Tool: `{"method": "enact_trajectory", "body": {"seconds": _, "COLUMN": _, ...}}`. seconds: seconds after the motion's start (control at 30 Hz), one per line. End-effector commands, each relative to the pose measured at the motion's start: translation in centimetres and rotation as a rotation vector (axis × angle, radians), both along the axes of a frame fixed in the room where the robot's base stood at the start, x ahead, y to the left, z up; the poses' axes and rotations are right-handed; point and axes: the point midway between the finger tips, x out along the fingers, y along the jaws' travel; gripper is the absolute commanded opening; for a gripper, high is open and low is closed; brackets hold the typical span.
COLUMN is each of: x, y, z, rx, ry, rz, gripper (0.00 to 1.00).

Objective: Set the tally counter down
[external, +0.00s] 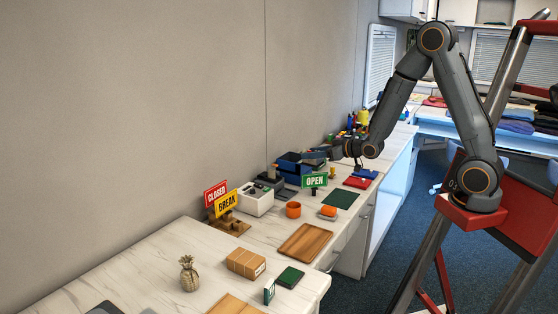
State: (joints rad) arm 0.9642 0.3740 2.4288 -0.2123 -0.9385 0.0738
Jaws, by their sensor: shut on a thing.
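My arm reaches from the right over the far part of the white marble counter (212,262). My gripper (357,163) is low over the counter, just above a blue folded or flat item (364,174). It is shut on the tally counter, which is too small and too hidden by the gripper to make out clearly. I cannot tell whether the tally counter touches the surface beneath it.
A red flat item (356,183), a green OPEN sign (315,181) and a dark green mat (341,199) are near the gripper. An orange cup (293,210), wooden tray (306,242) and white box (256,200) stand nearer. Bare marble shows around the golden pineapple (189,275).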

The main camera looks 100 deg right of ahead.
Motion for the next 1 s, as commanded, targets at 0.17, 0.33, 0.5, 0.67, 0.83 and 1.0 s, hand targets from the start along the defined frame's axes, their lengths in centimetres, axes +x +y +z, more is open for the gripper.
{"method": "enact_trajectory", "body": {"seconds": 0.17, "x": 0.1, "y": -0.1, "z": 2.6, "rx": -0.006, "ry": -0.003, "rz": 0.001, "gripper": 0.06}}
{"method": "enact_trajectory", "body": {"seconds": 0.33, "x": 1.1, "y": 0.1, "z": 3.8, "rx": -0.001, "ry": -0.001, "rz": 0.018, "gripper": 0.06}}
{"method": "enact_trajectory", "body": {"seconds": 0.5, "x": 4.7, "y": 0.4, "z": 4.1, "rx": 0.000, "ry": -0.004, "rz": 0.072, "gripper": 0.06}}
{"method": "enact_trajectory", "body": {"seconds": 0.67, "x": 8.6, "y": 1.2, "z": 4.3, "rx": 0.001, "ry": -0.006, "rz": 0.131, "gripper": 0.06}}
{"method": "enact_trajectory", "body": {"seconds": 0.83, "x": 14.4, "y": 2.9, "z": 4.6, "rx": 0.003, "ry": -0.006, "rz": 0.220, "gripper": 0.06}}
{"method": "enact_trajectory", "body": {"seconds": 1.0, "x": 21.9, "y": 6.2, "z": 4.7, "rx": 0.005, "ry": -0.007, "rz": 0.333, "gripper": 0.06}}
